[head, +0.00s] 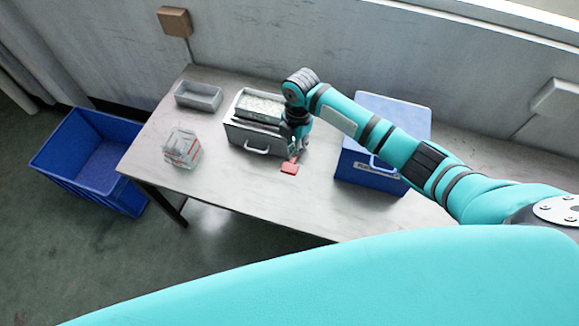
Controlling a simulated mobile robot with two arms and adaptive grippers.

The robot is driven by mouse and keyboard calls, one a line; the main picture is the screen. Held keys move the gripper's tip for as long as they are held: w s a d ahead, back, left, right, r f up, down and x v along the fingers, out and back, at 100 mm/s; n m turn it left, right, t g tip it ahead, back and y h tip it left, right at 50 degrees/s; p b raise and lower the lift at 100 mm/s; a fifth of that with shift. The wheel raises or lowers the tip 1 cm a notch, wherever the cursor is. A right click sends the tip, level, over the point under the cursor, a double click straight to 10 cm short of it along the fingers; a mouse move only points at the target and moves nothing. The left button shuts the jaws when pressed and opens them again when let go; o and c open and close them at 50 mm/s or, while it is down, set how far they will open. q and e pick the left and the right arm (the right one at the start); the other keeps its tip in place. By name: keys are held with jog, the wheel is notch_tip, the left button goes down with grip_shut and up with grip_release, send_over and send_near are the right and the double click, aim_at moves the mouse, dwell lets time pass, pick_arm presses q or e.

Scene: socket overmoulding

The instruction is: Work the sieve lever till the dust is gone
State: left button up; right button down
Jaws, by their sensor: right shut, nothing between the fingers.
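The sieve (259,123) is a grey metal box with a pale speckled top and a handle on its front, standing on the table. A red lever (289,168) sticks out at its front right corner. My right gripper (295,154) points down at the right side of the sieve, just above the red lever. It is shut with nothing held. I cannot tell whether it touches the lever. The gripper and wrist hide the sieve's right side. The speckled top may be dust or pellets; it is too small to tell. My left gripper is not in view.
A blue box with a handle (384,146) stands right of my gripper. A clear container with red marks (182,148) and an empty grey tray (198,96) are on the left. A blue bin (95,155) stands on the floor. The table's front middle (235,185) is clear.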

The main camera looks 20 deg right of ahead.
aim_at(291, 166)
notch_tip(291, 166, down, 2)
jog(key=shift+s+f+b, duration=0.1)
jog(key=shift+f+b, duration=0.1)
jog(key=shift+b, duration=0.7)
jog(key=f+b, duration=0.3)
jog(key=shift+s+a+f, duration=0.1)
jog(key=shift+a, duration=0.1)
jog(key=shift+f+b, duration=0.3)
jog(key=shift+b, duration=0.05)
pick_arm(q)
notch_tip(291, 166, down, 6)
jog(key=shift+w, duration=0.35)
